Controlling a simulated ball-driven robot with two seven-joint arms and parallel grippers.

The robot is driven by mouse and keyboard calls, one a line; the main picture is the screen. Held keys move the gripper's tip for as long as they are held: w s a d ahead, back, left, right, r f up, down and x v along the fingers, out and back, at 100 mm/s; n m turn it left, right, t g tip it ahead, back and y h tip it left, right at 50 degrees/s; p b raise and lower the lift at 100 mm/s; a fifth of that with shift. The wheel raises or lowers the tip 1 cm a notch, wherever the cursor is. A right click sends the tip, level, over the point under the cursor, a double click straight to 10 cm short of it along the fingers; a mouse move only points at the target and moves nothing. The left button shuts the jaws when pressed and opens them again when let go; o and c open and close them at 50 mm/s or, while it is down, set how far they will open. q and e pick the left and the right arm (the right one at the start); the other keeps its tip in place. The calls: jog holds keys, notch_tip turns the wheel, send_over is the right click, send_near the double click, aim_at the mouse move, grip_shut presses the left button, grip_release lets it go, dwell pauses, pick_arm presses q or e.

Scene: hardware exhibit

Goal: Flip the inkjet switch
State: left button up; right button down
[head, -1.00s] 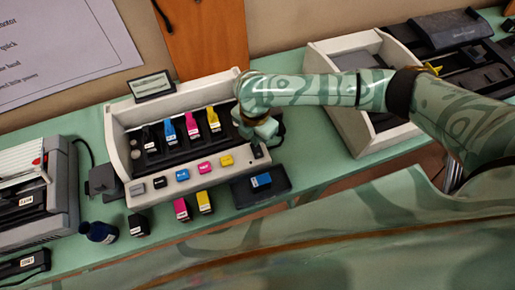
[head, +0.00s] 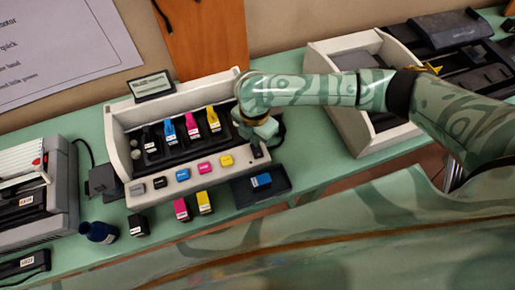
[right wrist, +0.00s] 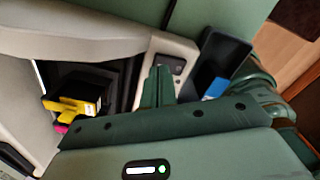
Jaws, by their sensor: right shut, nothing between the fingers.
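The inkjet printer (head: 118,160) is an open white housing with a black carriage holding black, blue, magenta and yellow cartridges. Its small dark switch (head: 257,152) sits at the right end of the front panel; it also shows in the right wrist view (right wrist: 178,66), beside the fingers. I cannot tell which way it is set. My right gripper (head: 264,136) is shut and empty, just above and behind the switch at the printer's right end. In the right wrist view its closed fingers (right wrist: 158,86) point at the panel next to the switch; contact is unclear. My left gripper is out of view.
A dark tray (head: 278,187) with a blue cartridge (head: 261,180) lies in front of the switch end. Magenta (head: 181,209) and yellow (head: 204,202) cartridges and an ink bottle (head: 97,232) stand in front. Another white-cased machine (head: 345,125) is to the right, with bare green table between.

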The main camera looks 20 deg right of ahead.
jog(key=shift+f+b, duration=0.4)
jog(key=shift+f, duration=0.6)
dwell(0.5)
jog(key=shift+r, duration=0.1)
notch_tip(320, 180, up, 7)
jog(key=p, duration=0.8)
jog(key=shift+p, duration=0.35)
